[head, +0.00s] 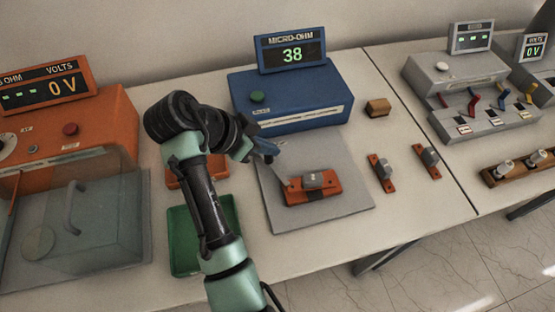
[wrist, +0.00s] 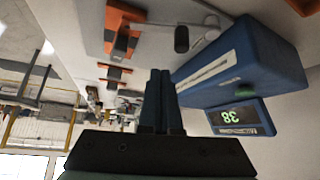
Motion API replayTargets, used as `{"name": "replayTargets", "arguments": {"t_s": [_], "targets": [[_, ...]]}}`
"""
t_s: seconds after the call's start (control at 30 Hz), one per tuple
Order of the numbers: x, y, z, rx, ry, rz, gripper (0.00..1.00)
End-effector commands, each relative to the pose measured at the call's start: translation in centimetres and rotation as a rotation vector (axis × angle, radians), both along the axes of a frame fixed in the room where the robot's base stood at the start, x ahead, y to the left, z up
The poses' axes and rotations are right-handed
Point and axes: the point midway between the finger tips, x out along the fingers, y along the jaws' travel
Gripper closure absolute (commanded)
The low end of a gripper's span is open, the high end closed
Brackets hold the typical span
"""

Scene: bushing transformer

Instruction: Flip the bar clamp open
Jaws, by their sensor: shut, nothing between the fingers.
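The bar clamp (head: 313,190) has an orange-red base with a grey block on top. It lies on a grey mat (head: 345,213) in front of the blue meter. A thin pale piece rises from its left end toward my gripper; I cannot tell whether they touch. My gripper (head: 268,155) is above and left of the clamp, its fingers shut and empty. The wrist view is upside down and shows the fingers (wrist: 160,78) together. There an orange base with a grey block (wrist: 122,38) appears beyond them, seemingly the clamp, beside a dark cylinder (wrist: 181,40) with a rod.
The blue micro-ohm meter (head: 290,98) reading 38 stands close behind my gripper. A green tray (head: 185,240) and an orange tray (head: 180,175) lie left, partly behind my arm. A wooden block (head: 377,107) and two small orange pieces (head: 382,172) (head: 427,160) lie right.

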Motion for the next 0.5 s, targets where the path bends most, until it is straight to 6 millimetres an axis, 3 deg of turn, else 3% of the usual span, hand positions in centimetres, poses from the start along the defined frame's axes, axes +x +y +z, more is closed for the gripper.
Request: {"name": "replayTargets", "arguments": {"t_s": [0.3,0.5], "targets": [[0.1,-0.1,-0.1,0.001,-0.001,0.002,1.0],[0.9,-1.4,-2.0,-0.001,0.003,0.0,1.0]]}}
